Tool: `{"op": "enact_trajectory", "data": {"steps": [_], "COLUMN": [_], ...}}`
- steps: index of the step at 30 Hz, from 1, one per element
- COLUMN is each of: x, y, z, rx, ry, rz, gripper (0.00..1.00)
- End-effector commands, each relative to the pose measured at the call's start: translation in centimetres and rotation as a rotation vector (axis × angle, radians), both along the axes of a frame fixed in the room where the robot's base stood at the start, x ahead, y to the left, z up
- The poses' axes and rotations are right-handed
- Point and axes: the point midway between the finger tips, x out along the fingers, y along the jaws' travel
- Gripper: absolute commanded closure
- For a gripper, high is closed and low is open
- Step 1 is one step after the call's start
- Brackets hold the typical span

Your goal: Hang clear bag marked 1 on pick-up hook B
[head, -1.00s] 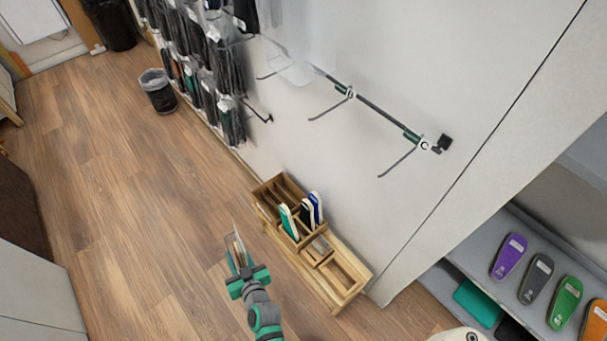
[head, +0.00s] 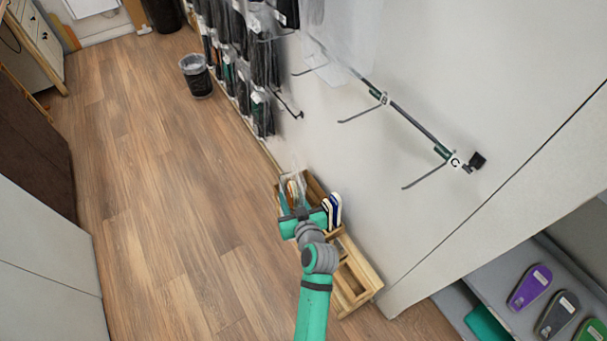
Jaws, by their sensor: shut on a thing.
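A clear bag (head: 291,187) with light contents stands up from my gripper (head: 301,213), which is shut on it. The bag's mark cannot be read. My gripper is in front of the wooden rack and below the wall rail, well apart from the hooks. The middle hook (head: 358,114) juts from the rail under a small round label, which I take to be B though it is hard to read. It is up and to the right of the bag and bears nothing that I can see.
Hook C (head: 424,177) is at the rail's right end, empty. Another prong (head: 311,70) is to the left, near clear plastic. The wooden rack (head: 357,285) with upright insoles stands against the wall. Several packed bags (head: 262,60) hang at upper left. The floor (head: 170,200) left is clear.

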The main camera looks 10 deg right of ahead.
Motion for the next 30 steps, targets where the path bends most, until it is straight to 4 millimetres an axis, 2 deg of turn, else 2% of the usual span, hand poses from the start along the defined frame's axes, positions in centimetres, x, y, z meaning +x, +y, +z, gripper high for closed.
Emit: {"op": "enact_trajectory", "data": {"steps": [1,6,9,12,15,19,30], "x": [0.3,-0.5,-1.6,-2.9,-4.0,-4.8,-4.6], "y": [-0.7,-2.1,-2.5,-2.8,-2.8,-2.8,-3.9], "z": [2.6,9.6,13.1,15.7,17.5,18.5,18.5], "rx": [-0.011,-0.032,-0.044,-0.051,-0.056,-0.059,-0.057], "ry": [-0.01,-0.015,-0.016,-0.017,-0.016,-0.015,-0.012], "rz": [0.02,0.102,0.149,0.187,0.215,0.234,0.238], "gripper": [1.0,1.0,1.0,1.0,1.0,1.0,1.0]}}
